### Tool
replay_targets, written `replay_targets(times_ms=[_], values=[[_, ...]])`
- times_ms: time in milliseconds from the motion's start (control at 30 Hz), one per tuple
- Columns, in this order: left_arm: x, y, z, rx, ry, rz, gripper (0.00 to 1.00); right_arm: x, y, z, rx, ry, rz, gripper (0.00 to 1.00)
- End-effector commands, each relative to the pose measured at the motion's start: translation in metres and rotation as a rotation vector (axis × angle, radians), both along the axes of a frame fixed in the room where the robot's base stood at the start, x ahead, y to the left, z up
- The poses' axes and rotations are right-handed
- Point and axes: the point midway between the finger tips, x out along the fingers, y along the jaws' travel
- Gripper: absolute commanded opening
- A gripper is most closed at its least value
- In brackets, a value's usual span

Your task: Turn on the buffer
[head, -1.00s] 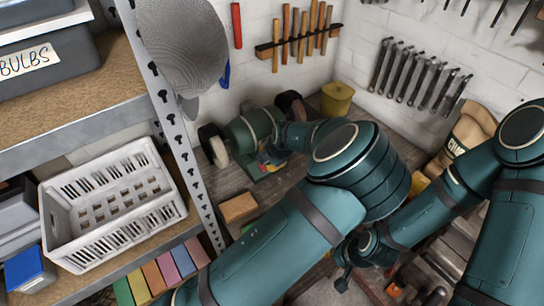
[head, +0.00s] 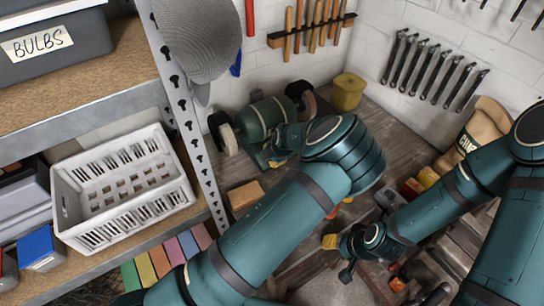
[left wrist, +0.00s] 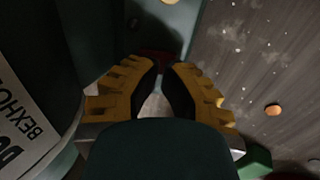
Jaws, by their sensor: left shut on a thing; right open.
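The buffer (head: 258,118) is a green bench machine with a wheel at each end, at the back of the workbench in the head view. My left arm reaches over to its front, and the wrist hides part of it. In the left wrist view my left gripper (left wrist: 166,68) has its yellow, black-padded fingers close together at the buffer's green base, by a dark red part (left wrist: 152,60). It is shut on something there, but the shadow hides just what. My right gripper (head: 338,257) is open and apart from the buffer, low over the bench.
A brown block (head: 244,196) lies in front of the buffer, and a yellow tin (head: 347,92) stands behind it to the right. A shelf with a white basket (head: 122,190) is on the left. Several tools and small items crowd the bench near my right arm.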

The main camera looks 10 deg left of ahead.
Motion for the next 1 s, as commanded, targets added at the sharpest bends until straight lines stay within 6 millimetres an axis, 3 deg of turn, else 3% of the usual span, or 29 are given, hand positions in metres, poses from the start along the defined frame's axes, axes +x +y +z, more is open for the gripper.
replay_targets(times_ms=[300,1000], values=[[0.0,0.001,-0.014,0.072,-0.069,0.001,0.0,0.001,0.001,-0.025,-0.004,0.001,-0.001,0.47],[-0.003,0.001,-0.015,0.069,-0.057,0.004,0.0,0.0,0.001,-0.023,-0.004,0.001,-0.001,0.47]])
